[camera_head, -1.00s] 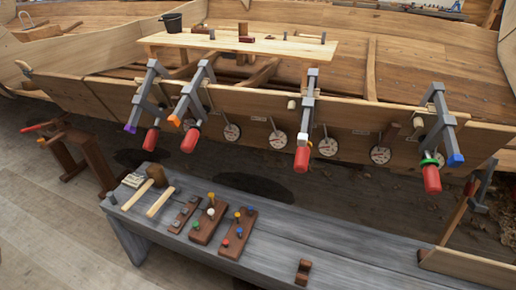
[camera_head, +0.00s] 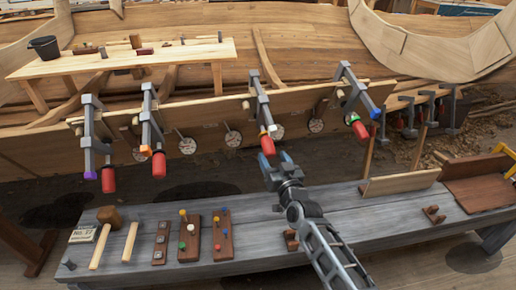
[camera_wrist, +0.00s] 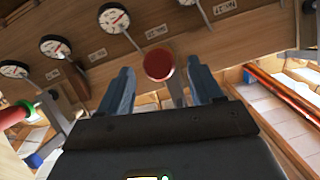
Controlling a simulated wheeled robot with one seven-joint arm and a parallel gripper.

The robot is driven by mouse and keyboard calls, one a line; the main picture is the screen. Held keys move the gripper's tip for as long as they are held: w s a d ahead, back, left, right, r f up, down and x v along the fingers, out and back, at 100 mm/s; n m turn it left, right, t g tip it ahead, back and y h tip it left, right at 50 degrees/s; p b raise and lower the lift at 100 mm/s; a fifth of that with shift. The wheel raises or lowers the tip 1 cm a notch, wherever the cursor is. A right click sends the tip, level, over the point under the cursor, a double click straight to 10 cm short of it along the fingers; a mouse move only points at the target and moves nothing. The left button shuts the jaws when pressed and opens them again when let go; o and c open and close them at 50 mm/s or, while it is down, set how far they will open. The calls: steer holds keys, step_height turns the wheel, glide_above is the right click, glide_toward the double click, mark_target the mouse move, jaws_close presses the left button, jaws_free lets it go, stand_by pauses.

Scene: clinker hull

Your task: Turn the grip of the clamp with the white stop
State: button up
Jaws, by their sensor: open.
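The third clamp from the left (camera_head: 261,100) hangs on the hull plank, with a red grip (camera_head: 267,144) at its lower end. Its white stop showed a second ago; now it is too small to make out clearly. My gripper (camera_head: 276,160) is open just below this grip, with blue-grey fingers. In the wrist view the round end of the red grip (camera_wrist: 158,65) shows between and beyond the two open fingers (camera_wrist: 161,80). I cannot tell whether they touch it. The fourth clamp (camera_head: 356,92) has a green stop and a blue tip.
Two more clamps with red grips (camera_head: 108,180) hang at left. Round dials (camera_head: 233,138) line the plank. A grey bench (camera_head: 260,218) below carries a mallet (camera_head: 109,217) and wooden blocks with coloured pegs (camera_head: 189,238). Another red grip with a green stop (camera_wrist: 14,114) is at left in the wrist view.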

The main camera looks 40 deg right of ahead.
mark_target(267, 147)
steer(key=b+x, duration=0.1)
steer(key=x, duration=0.5)
steer(key=shift+w+d+b, duration=0.15)
steer(key=shift+w+b, duration=0.1)
steer(key=shift+b, duration=0.05)
steer(key=shift+c, duration=0.2)
steer(key=c, duration=0.9)
